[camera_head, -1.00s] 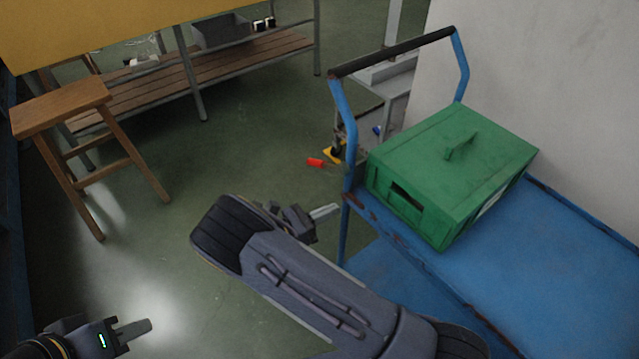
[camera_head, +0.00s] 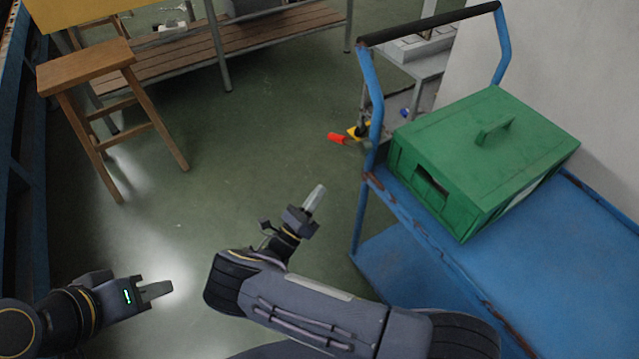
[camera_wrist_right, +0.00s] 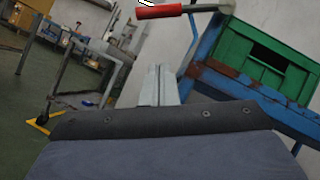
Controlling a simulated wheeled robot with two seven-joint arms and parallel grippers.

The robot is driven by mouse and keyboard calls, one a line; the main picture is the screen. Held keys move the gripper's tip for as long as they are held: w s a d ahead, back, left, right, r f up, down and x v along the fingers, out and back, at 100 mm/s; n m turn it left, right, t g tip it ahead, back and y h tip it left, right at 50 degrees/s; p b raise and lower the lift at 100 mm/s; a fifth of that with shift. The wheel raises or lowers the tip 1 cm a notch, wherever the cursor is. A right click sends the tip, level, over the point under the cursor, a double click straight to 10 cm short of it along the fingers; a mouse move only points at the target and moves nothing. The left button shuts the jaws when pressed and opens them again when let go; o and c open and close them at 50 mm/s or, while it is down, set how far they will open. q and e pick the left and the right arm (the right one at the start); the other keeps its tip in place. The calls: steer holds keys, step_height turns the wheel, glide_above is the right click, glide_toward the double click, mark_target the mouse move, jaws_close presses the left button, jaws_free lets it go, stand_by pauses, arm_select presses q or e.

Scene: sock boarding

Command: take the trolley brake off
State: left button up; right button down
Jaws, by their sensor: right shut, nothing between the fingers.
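The blue trolley (camera_head: 540,262) stands at the right with its dark push bar (camera_head: 430,24) at the far end. A red-gripped lever (camera_head: 337,138) shows just left of the trolley's handle post. In the right wrist view the red grip (camera_wrist_right: 160,11) sits on a metal rod reaching towards the trolley, above my fingertips. My right gripper (camera_head: 316,198) is shut and empty, left of the trolley and nearer than the lever, apart from it. My left gripper (camera_head: 157,290) is over open floor at the lower left; its jaw gap is not clear.
A green box (camera_head: 480,160) with a lid handle sits on the trolley's top deck. A wooden stool (camera_head: 88,65) stands at the left. A slatted bench shelf (camera_head: 270,38) is at the back. The green floor between stool and trolley is clear.

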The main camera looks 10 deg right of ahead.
mark_target(347, 141)
steer(key=a+r+x, duration=0.1)
steer(key=r+x, duration=0.1)
steer(key=x, duration=0.9)
steer(key=shift+w+a, duration=0.15)
steer(key=shift+a, duration=0.25)
arm_select(q)
steer(key=shift+f, duration=0.1)
